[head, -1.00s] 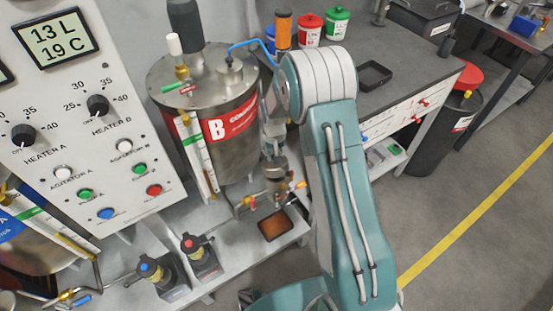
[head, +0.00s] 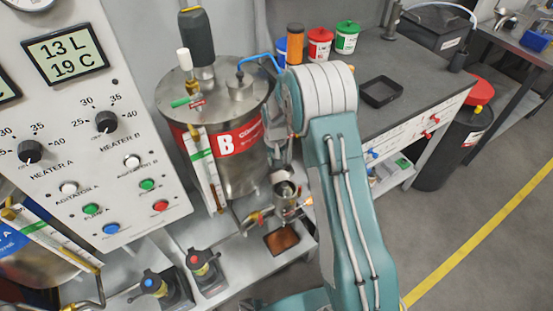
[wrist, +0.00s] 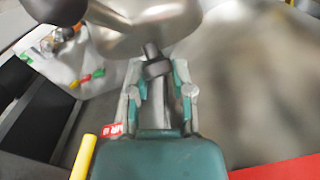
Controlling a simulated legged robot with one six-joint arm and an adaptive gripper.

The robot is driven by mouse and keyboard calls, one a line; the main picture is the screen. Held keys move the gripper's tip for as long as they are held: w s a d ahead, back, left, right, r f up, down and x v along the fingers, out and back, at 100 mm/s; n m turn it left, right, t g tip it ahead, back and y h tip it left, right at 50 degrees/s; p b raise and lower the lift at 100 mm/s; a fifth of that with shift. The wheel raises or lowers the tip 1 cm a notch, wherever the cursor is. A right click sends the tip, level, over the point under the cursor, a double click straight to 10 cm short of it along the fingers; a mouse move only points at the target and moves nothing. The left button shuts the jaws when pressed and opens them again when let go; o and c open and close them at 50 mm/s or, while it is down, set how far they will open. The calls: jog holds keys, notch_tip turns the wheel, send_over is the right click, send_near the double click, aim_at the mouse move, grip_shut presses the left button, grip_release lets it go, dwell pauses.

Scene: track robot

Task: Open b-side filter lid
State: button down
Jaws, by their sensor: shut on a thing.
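The b-side filter (head: 287,194) is a small metal cup low at the right front of tank B in the head view. Its top now shows a rim with a darker inside. In the wrist view a shiny rounded metal piece (wrist: 150,22), which looks like the filter lid, fills the top. A dark handle (wrist: 154,52) comes down from it between my fingers. My gripper (wrist: 160,82) is shut on this handle. In the head view my arm hides most of the gripper and lid.
Tank B (head: 240,165) stands just behind and left of the filter. A brown tray (head: 282,240) lies below the filter. Two valves (head: 200,262) stand at the front left. A grey workbench (head: 420,75) is behind my arm. Open floor lies to the right.

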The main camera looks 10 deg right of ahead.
jog(key=shift+a+f, duration=0.1)
jog(key=shift+a, duration=0.15)
jog(key=shift+c, duration=2.4)
grip_release()
jog(key=shift+a, duration=0.2)
jog(key=shift+d, duration=0.1)
jog(key=shift+d+r, duration=0.1)
jog(key=shift+r, duration=0.25)
notch_tip(320, 180, up, 11)
jog(key=shift+a, duration=0.25)
jog(key=shift+r, duration=0.1)
